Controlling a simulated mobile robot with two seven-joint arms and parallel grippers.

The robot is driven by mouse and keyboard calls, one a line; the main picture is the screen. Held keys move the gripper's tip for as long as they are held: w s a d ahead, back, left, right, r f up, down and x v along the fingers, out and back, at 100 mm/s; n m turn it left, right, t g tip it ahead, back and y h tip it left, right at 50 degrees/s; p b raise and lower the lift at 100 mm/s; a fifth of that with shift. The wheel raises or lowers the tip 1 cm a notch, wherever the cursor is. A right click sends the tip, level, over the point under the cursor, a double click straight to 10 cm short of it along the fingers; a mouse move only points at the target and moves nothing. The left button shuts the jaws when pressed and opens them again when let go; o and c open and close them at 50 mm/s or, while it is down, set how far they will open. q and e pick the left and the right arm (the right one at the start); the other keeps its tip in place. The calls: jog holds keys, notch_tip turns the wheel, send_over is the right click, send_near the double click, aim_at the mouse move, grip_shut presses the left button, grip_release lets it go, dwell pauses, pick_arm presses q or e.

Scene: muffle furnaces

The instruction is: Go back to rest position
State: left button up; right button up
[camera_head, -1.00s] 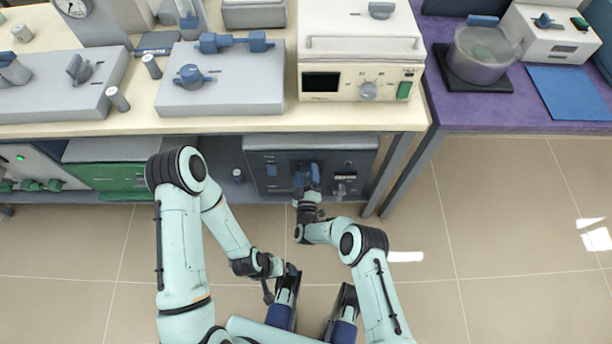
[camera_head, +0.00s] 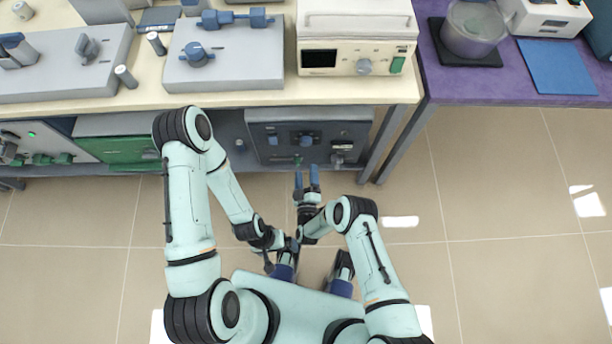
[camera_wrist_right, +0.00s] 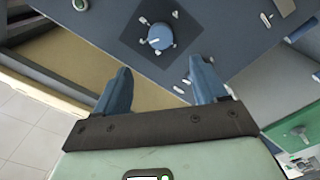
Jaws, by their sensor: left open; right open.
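My right gripper (camera_head: 307,177) is open and empty in the head view, a little in front of a dark grey furnace-like unit (camera_head: 264,142) on the shelf under the bench. In the right wrist view its two blue fingers stand apart (camera_wrist_right: 161,88), with nothing between them. Beyond them is a dark panel (camera_wrist_right: 225,30) with a round blue knob (camera_wrist_right: 160,36), clear of the fingers. My left gripper (camera_head: 281,256) is open, low and close to my body. It is small in the head view, and I see nothing held in it.
The pale bench (camera_head: 150,98) carries a cream furnace (camera_head: 342,25) and grey units with blue handles. A purple table (camera_head: 480,88) stands at the right. A green-fronted unit (camera_head: 128,150) is on the lower shelf. Tiled floor (camera_head: 500,200) is free at the right.

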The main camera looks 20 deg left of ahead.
pick_arm(q)
jog(key=shift+s+r, duration=0.15)
jog(key=shift+r, duration=0.1)
pick_arm(e)
jog(key=shift+v, duration=0.85)
jog(key=s+d+r+m+g+h+p, duration=0.1)
jog(key=s+d+m+g+p, duration=0.2)
jog(key=d+m+g, duration=0.4)
jog(key=s+d+m+g+h+p, duration=0.1)
jog(key=s+d+m+g+p, duration=0.25)
jog(key=d, duration=0.65)
pick_arm(q)
notch_tip(320, 180, up, 8)
jog(key=w+p, duration=0.2)
jog(key=shift+r, duration=0.25)
pick_arm(e)
jog(key=s+d+r+m+g, duration=0.2)
jog(key=s+r+m+g, duration=0.1)
jog(key=s, duration=0.5)
jog(key=s+d+r+m+g, duration=0.3)
jog(key=s+r+g, duration=0.2)
jog(key=s+r, duration=0.3)
jog(key=shift+s+d+y, duration=0.25)
jog(key=shift+s+y, duration=0.05)
jog(key=shift+s, duration=0.2)
pick_arm(q)
jog(key=shift+w, duration=0.1)
jog(key=shift+c, duration=0.3)
pick_arm(e)
jog(key=shift+m, duration=0.25)
